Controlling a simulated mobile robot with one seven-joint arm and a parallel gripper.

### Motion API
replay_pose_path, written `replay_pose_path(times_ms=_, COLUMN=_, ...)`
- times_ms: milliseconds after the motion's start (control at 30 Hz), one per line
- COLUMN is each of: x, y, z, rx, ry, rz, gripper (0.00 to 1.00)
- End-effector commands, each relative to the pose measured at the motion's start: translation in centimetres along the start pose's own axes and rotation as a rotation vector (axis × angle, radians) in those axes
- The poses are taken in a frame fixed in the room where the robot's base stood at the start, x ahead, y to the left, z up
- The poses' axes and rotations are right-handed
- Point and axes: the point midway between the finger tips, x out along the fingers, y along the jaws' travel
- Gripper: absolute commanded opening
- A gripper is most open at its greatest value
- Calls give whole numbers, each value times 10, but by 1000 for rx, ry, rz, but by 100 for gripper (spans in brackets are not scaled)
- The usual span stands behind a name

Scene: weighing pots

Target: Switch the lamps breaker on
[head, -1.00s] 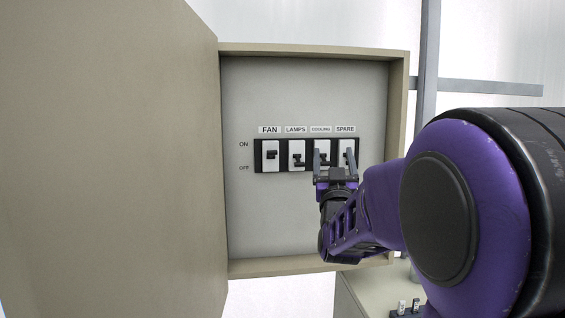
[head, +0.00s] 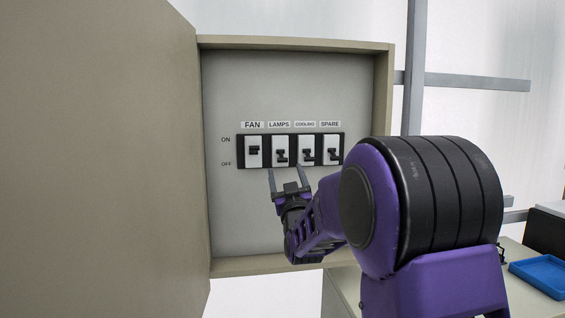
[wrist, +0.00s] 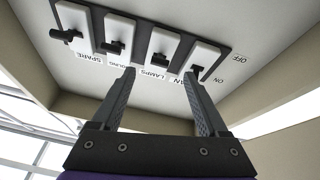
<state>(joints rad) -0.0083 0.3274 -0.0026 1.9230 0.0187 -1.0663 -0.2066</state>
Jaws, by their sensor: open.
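The lamps breaker (head: 280,151) is second from the left in a row of white switches, under its LAMPS label. Its dark lever sits low, toward the OFF mark. My gripper (head: 286,174) is open and empty, with its fingertips just below the lamps and cooling breakers in the head view. In the wrist view the lamps breaker (wrist: 164,45) lies beyond the gap between the fingertips (wrist: 159,74), which look apart from its lever. The right finger there overlaps part of the fan breaker (wrist: 203,60).
The fan breaker (head: 253,149) has its lever up. The cooling breaker (head: 306,148) and spare breaker (head: 332,148) have theirs low. The open cabinet door (head: 100,160) stands at left, and the cabinet rim (head: 384,100) surrounds the panel. A blue tray (head: 540,274) lies at lower right.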

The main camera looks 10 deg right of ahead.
Motion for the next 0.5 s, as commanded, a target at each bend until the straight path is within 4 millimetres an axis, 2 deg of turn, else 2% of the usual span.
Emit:
replay_pose_path(times_ms=200, x=39, y=0, z=0, rx=0, ry=1, rz=0, gripper=77)
replay_pose_path(times_ms=333, x=53, y=0, z=0, rx=0, ry=0, rz=0, gripper=77)
replay_pose_path(times_ms=500, x=62, y=0, z=0, rx=0, ry=-1, rz=0, gripper=77)
